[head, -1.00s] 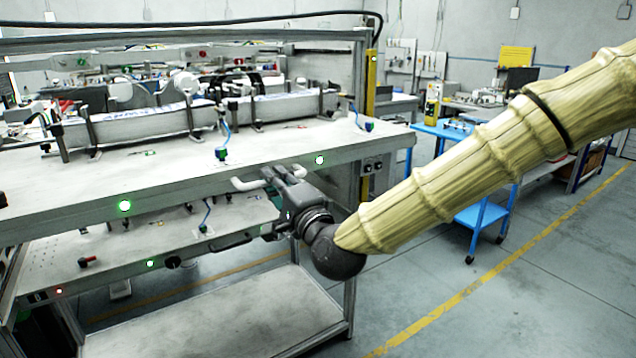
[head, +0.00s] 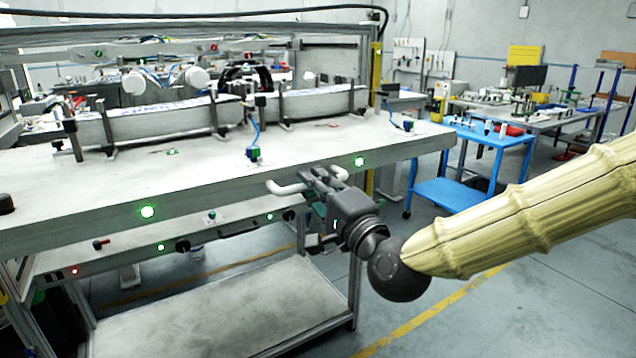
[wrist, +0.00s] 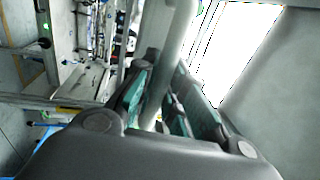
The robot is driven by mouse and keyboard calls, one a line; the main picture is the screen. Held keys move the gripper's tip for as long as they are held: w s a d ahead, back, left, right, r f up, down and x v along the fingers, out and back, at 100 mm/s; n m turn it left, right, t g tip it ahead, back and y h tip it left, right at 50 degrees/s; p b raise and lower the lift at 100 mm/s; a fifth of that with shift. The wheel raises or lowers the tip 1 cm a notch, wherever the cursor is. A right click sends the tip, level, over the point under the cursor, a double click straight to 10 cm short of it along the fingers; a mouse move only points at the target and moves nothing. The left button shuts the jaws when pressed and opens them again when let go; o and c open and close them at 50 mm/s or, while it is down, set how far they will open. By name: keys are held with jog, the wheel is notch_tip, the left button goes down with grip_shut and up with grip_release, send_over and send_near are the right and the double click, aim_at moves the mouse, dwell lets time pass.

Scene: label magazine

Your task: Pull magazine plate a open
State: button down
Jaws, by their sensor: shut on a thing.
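The upper magazine plate (head: 200,180) is a wide pale grey slab with green lights on its front edge. I cannot read a letter on it. A pale bar handle (head: 287,188) stands out from its front edge. My gripper (head: 318,184) is shut on this handle at the plate's front. In the wrist view the grey handle bar (wrist: 172,62) passes between the teal-padded fingers of my gripper (wrist: 163,95). The fingers hide the middle of the handle. The upper plate juts out over a lower plate (head: 130,250), which is mostly hidden.
Long grey bars held by clamps (head: 165,122) lie across the upper plate. A bare shelf (head: 225,310) is at the bottom of the frame. A blue cart (head: 450,193) and a workbench (head: 540,115) stand at the right. The floor between them and the magazine is open.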

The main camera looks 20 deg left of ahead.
jog(key=shift+f, duration=0.1)
jog(key=c, duration=1.5)
grip_release()
jog(key=shift+a, duration=0.15)
jog(key=shift+o, duration=0.2)
jog(key=v, duration=0.7)
jog(key=shift+d, duration=0.3)
jog(key=shift+s, duration=0.15)
